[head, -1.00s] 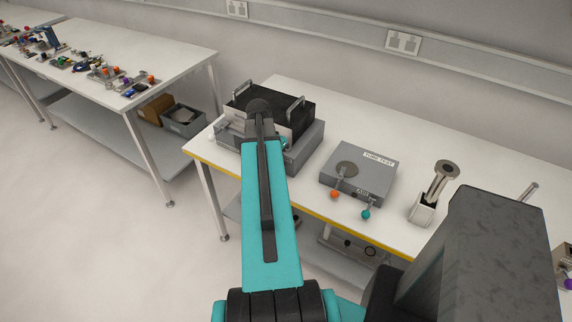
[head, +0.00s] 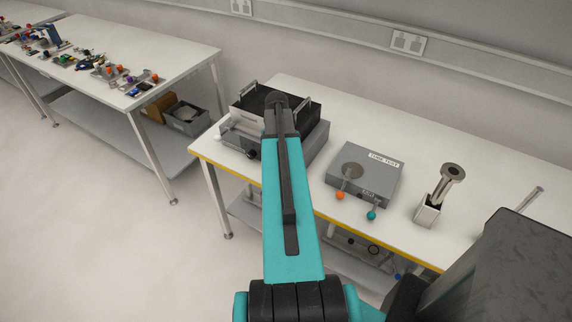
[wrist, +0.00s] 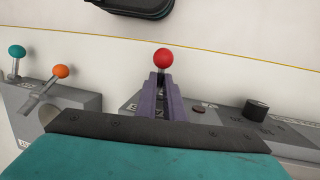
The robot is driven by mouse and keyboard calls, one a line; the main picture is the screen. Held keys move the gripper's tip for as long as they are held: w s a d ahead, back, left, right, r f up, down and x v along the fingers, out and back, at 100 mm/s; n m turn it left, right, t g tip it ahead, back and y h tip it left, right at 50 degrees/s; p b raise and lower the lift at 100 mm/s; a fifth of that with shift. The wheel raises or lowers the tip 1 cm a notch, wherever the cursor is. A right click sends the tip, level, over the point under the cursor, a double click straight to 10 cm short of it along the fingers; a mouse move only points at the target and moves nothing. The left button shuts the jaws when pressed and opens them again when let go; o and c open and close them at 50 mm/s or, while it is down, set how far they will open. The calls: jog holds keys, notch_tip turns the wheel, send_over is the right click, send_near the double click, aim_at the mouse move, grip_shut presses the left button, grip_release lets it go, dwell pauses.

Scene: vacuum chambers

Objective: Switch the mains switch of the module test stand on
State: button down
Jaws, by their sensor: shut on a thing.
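The module test stand (head: 240,138) is a grey box with a black top part and two metal handles, on the white bench in the head view. Its grey front panel (wrist: 225,122) shows in the wrist view. My gripper (wrist: 162,78) is shut on a lever with a red ball tip, seemingly the mains switch (wrist: 163,58). The red ball sticks out past the fingertips; the lever's lower part is hidden between the fingers, so I cannot tell its setting. In the head view my own arm hides the gripper and the lever.
Right of the stand is a grey tube test box (head: 363,176) with an orange-knobbed lever (head: 341,195) and a teal-knobbed lever (head: 371,215). A black knob (wrist: 256,110) is on the stand's panel. A white holder (head: 428,211) with a metal flanged part stands further right.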

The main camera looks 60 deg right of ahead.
jog(key=shift+d, duration=0.15)
jog(key=c, duration=1.9)
grip_release()
jog(key=shift+o, duration=0.2)
jog(key=p+v, duration=0.6)
jog(key=v, duration=0.7)
jog(key=shift+w+r, duration=0.15)
jog(key=shift+r, duration=0.25)
